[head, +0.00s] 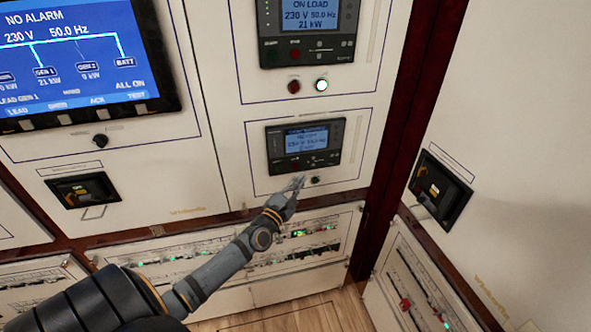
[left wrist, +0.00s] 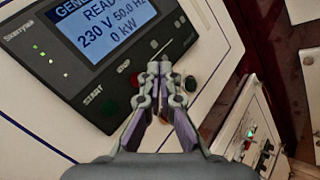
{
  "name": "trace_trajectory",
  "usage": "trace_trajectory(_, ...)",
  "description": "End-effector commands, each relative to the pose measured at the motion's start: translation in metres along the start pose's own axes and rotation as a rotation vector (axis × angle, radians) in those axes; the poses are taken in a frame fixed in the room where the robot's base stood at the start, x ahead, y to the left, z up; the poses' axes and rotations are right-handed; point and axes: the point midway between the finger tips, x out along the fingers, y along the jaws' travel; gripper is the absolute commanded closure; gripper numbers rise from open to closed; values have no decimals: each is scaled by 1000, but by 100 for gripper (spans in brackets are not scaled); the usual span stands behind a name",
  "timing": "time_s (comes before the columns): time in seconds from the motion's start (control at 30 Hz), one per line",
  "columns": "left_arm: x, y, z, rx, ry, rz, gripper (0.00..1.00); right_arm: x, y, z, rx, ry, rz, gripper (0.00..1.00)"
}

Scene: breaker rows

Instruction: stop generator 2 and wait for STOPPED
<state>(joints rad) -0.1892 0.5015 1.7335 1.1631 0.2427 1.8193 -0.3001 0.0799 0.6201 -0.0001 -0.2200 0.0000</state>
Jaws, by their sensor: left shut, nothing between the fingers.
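The lower generator panel (head: 305,146) has a blue screen. In the left wrist view the screen (left wrist: 108,28) shows "GEN…", "READ…", 230 V, 50.0 Hz and 0 kW, partly cut off. A START label (left wrist: 93,103) and a small red button (left wrist: 134,80) are on its lower edge. My left gripper (head: 297,182) is shut and empty in front of the panel's lower edge. Its fingertips (left wrist: 160,68) are right of the red button, and I cannot tell whether they touch anything. My right gripper is not in view.
The upper generator panel (head: 306,28) reads ON LOAD, 21 kW, with a lit green button (head: 321,85) below. A large display (head: 75,58) at left reads NO ALARM, GEN 2 at 0 kW. Breaker rows (head: 265,257) lie below; a side wall (head: 510,150) stands right.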

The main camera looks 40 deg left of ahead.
Motion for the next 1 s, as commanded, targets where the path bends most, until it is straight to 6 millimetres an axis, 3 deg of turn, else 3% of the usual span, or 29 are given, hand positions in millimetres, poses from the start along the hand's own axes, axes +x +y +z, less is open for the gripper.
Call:
trace_trajectory(0.33,22,16,-17,1,0,1,100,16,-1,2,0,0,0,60)
trace_trajectory(1.0,23,18,-17,0,0,1,100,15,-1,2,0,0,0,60)
